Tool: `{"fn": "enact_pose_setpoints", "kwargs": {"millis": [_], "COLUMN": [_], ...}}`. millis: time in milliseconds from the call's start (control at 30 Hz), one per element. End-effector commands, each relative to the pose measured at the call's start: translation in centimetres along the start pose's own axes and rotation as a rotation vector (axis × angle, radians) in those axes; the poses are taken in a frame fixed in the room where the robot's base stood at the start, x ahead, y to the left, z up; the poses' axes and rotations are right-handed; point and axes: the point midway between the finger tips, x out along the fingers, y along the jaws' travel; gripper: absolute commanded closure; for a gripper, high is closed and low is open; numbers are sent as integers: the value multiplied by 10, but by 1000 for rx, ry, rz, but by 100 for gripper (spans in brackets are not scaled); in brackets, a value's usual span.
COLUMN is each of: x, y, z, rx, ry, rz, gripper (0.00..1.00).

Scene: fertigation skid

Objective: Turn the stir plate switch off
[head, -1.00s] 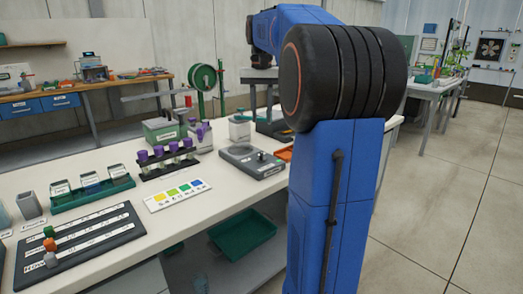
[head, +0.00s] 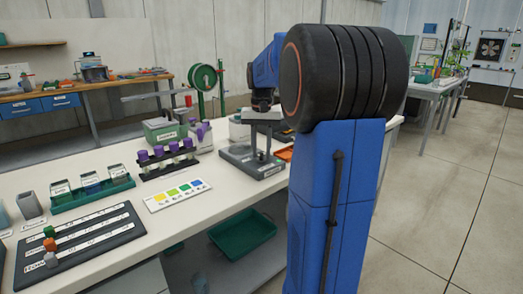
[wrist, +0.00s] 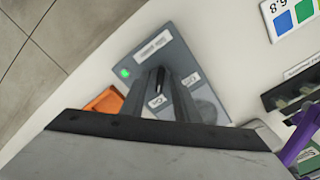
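The stir plate (head: 240,158) is a flat grey box on the white bench. In the wrist view, the stir plate (wrist: 183,52) shows a lit green lamp (wrist: 124,72) and small white labels, apparently "On" (wrist: 157,102) and "Off" (wrist: 190,79). My gripper (head: 262,154) points down over the plate's control end.
An orange tray (wrist: 104,101) lies beside the plate. A colour chart (head: 178,194) and a rack of purple-capped tubes (head: 167,158) stand to the left. A green box (head: 165,131) and a white bottle (head: 239,129) are behind. Bare bench lies in front of the plate.

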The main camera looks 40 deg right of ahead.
Motion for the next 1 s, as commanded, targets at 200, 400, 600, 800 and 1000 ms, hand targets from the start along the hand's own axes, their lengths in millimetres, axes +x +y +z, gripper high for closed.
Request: {"fn": "enact_pose_setpoints", "kwargs": {"millis": [200, 400, 600, 800, 1000], "x": [0, 0, 0, 0, 0], "y": [0, 0, 0, 0, 0], "z": [0, 0, 0, 0, 0], "rx": [0, 0, -9, -67, -200], "ry": [0, 0, 0, 0, 0], "rz": [0, 0, 0, 0, 0], "gripper": [72, 100, 100, 100, 100]}}
